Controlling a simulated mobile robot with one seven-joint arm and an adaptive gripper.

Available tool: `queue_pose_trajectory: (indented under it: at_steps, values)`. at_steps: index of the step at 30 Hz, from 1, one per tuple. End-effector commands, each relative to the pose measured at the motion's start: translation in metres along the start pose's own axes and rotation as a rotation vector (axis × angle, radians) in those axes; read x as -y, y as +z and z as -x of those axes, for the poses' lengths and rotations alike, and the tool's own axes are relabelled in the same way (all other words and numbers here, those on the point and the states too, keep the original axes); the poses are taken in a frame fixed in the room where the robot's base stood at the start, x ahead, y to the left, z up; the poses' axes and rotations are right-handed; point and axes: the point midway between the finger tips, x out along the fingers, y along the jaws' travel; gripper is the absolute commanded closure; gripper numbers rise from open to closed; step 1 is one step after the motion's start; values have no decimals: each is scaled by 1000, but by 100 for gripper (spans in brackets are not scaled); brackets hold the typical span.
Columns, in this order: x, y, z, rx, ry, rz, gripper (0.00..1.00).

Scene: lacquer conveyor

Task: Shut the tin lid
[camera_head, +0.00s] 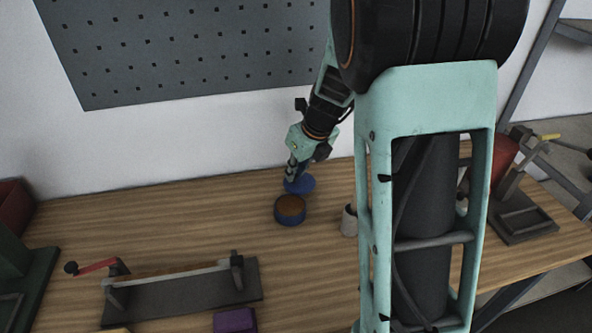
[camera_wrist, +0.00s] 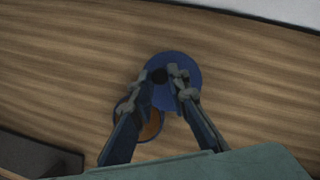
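The tin (camera_head: 290,211) is a short round blue can with a brown-orange inside, standing open on the wooden table. In the wrist view its orange inside (camera_wrist: 152,126) shows partly between my fingers. The lid (camera_head: 306,185) is a blue disc just behind the tin; in the wrist view it (camera_wrist: 186,97) overlaps the tin's far edge. Whether a hinge joins them is hidden. My gripper (camera_head: 290,178) is at the lid, and in the wrist view its fingertips (camera_wrist: 159,80) stand a small gap apart, either side of a dark round spot on the lid. Contact is unclear.
A light cup-like object (camera_head: 349,221) stands right of the tin, partly behind my arm. A dark fixture with a red-handled crank (camera_head: 180,291) and a purple block (camera_head: 235,320) are in front. A pegboard (camera_head: 190,45) hangs behind. The table left of the tin is clear.

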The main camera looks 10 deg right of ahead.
Motion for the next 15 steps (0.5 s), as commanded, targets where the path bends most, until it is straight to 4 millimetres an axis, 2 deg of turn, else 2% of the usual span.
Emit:
queue_pose_trajectory:
  at_steps: [2, 15]
  values:
    - [0, 0, 0, 0, 0, 0, 100]
    - [0, 0, 0, 0, 4, 9, 100]
